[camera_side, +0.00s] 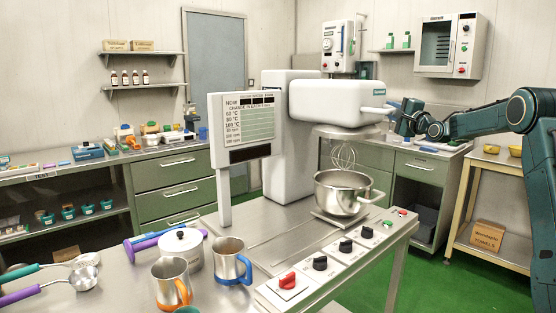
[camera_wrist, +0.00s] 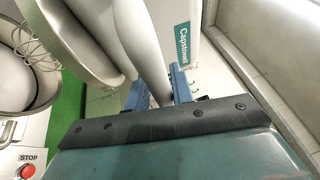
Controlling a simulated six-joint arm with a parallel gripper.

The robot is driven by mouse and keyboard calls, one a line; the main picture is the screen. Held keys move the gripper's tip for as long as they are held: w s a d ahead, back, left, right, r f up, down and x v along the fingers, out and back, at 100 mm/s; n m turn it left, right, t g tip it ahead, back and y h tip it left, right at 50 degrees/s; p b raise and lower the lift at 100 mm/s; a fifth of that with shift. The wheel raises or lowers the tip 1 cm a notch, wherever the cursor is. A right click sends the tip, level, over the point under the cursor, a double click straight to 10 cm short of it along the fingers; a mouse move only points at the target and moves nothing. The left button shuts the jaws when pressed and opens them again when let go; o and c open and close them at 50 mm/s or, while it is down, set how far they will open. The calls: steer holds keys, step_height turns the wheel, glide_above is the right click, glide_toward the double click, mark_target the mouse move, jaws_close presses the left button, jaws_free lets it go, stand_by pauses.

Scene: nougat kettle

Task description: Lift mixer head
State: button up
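The white mixer head (camera_side: 338,101) sits roughly level on its column above the steel bowl (camera_side: 342,196). Its wire whisk (camera_side: 343,154) hangs down to the bowl's mouth; it also shows in the wrist view (camera_wrist: 35,50). A pale handle (camera_side: 372,109) sticks out from the right end of the head. My gripper (camera_side: 393,111) is at the outer end of this handle. In the wrist view, the blue fingers of my gripper (camera_wrist: 159,90) stand on either side of the handle (camera_wrist: 148,45) and appear shut on it. The exact finger contact is partly hidden.
A control panel with knobs (camera_side: 346,245) and a red stop button (camera_wrist: 27,171) lies below the bowl. A display board (camera_side: 247,127) stands left of the mixer. Mugs (camera_side: 231,262), a lidded pot (camera_side: 181,250) and ladles (camera_side: 83,277) crowd the left front of the steel table.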

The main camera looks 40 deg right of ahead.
steer(key=shift+o, duration=1.1)
steer(key=shift+s, duration=0.1)
steer(key=v, duration=1.3)
steer(key=shift+s, duration=0.3)
steer(key=shift+w+a+f, duration=0.1)
steer(key=shift+a, duration=0.1)
